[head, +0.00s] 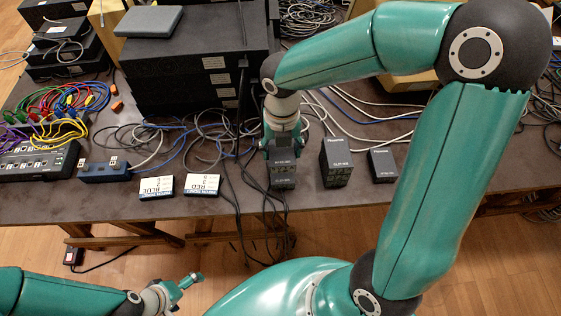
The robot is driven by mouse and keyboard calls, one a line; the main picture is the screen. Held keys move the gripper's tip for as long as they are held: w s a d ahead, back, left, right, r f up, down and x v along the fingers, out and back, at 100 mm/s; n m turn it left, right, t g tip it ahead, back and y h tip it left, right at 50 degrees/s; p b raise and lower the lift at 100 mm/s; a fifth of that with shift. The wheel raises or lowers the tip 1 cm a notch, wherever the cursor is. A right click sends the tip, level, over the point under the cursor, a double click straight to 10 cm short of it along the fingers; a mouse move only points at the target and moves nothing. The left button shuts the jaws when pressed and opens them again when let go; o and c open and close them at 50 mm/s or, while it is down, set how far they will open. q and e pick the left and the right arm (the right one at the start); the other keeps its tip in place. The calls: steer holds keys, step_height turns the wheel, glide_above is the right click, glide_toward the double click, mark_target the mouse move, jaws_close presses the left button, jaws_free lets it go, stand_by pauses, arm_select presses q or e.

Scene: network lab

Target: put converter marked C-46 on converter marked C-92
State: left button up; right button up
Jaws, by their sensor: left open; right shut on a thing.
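My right gripper (283,147) reaches down to the table from above and is shut on a small dark converter (284,169). The held converter is partly covered by the fingers, and I cannot tell whether it touches what is beneath it. A taller dark converter box (336,166) stands just right of it, and a smaller dark box (382,166) stands further right. The small print on these boxes is too fine to read surely, so I cannot tell which is C-46 or C-92. My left gripper (190,281) is open and empty, low in front of the table.
Stacked black units (190,85) stand behind, with a grey box (150,21) on top. Loose cables surround the gripper and hang over the front edge.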

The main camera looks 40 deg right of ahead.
mark_target(281, 149)
steer(key=shift+f+b, duration=0.35)
steer(key=shift+f, duration=2.35)
steer(key=o, duration=1.4)
steer(key=shift+f, duration=0.1)
steer(key=shift+r, duration=0.5)
step_height(281, 149, up, 11)
steer(key=shift+r+p, duration=0.15)
steer(key=shift+p, duration=0.7)
